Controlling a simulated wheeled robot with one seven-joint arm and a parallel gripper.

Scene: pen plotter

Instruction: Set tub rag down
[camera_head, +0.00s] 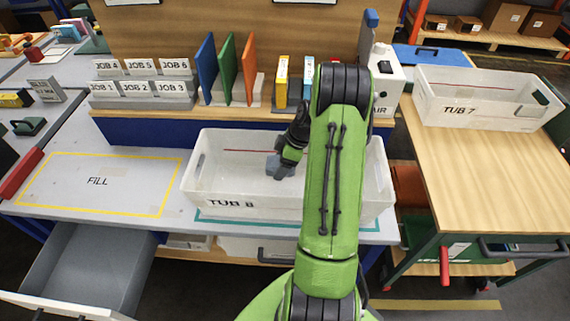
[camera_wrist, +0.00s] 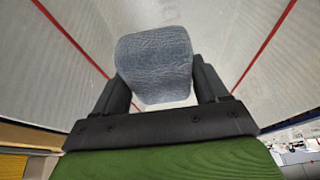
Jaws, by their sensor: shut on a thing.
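The rag (camera_wrist: 155,62) is a grey-blue folded cloth block between my gripper's two dark fingers in the wrist view. My gripper (camera_head: 282,160) is shut on it; the rag also shows in the head view (camera_head: 280,168). My gripper points into the white tub marked TUB 8 (camera_head: 232,203), which stands on the bench. The tub's pale inside with red lines fills the wrist view (camera_wrist: 60,60). I cannot tell whether the rag touches the tub floor. My arm hides the right part of the tub.
A yellow-outlined FILL area (camera_head: 97,182) is bare on the left of the tub. A shelf with job bins (camera_head: 143,88) and coloured upright boards (camera_head: 228,68) stands behind. TUB 7 (camera_head: 465,108) is on the wooden table at the right. A drawer (camera_head: 85,270) stands open at front left.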

